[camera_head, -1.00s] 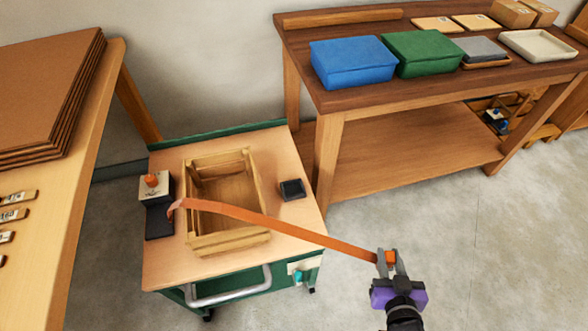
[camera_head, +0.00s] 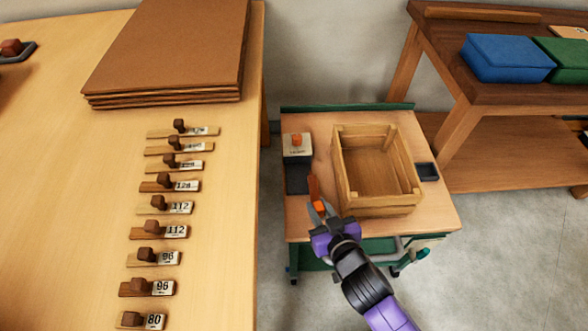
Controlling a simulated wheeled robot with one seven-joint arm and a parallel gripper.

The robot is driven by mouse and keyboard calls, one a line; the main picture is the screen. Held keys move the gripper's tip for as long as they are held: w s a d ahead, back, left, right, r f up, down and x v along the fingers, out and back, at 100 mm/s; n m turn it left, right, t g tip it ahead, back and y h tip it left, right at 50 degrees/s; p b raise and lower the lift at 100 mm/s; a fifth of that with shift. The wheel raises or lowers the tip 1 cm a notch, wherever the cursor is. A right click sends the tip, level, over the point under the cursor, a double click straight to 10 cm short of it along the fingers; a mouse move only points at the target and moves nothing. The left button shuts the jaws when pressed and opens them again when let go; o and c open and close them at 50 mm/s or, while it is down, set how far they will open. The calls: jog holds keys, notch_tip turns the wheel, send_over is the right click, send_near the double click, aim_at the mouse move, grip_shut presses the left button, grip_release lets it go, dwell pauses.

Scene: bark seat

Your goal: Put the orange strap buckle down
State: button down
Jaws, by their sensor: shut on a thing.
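My gripper (camera_head: 320,208) is shut on the orange strap buckle (camera_head: 319,206), at the front left of the cart's top. A short piece of orange strap (camera_head: 313,186) shows just beyond the jaws, between a dark block (camera_head: 298,179) and the wooden crate (camera_head: 388,208). The crate is open and looks empty. I cannot tell whether the buckle touches the cart top (camera_head: 300,222) or hangs just above it. The rest of the strap cannot be made out.
A pale block with an orange knob (camera_head: 297,142) stands behind the dark block. A small dark tray (camera_head: 427,171) lies right of the crate. The left table (camera_head: 60,200) holds brown sheets (camera_head: 175,45) and several numbered pieces. A bench with a blue box (camera_head: 507,58) stands at right.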

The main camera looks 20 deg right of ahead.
jog(key=w+r+m+h+b, duration=0.3)
jog(key=w+r+h, duration=0.1)
jog(key=w+r, duration=1.2)
jog(key=shift+g, duration=0.3)
jog(key=f+b, duration=0.1)
jog(key=f, duration=0.5)
jog(key=f+b, duration=0.1)
jog(key=f, duration=0.5)
jog(key=s+f+b, duration=0.1)
jog(key=f+b, duration=0.1)
jog(key=f, duration=0.4)
jog(key=shift+d+f, duration=0.1)
jog(key=shift+f, duration=0.25)
jog(key=shift+f, duration=0.1)
jog(key=c, duration=1.2)
grip_release()
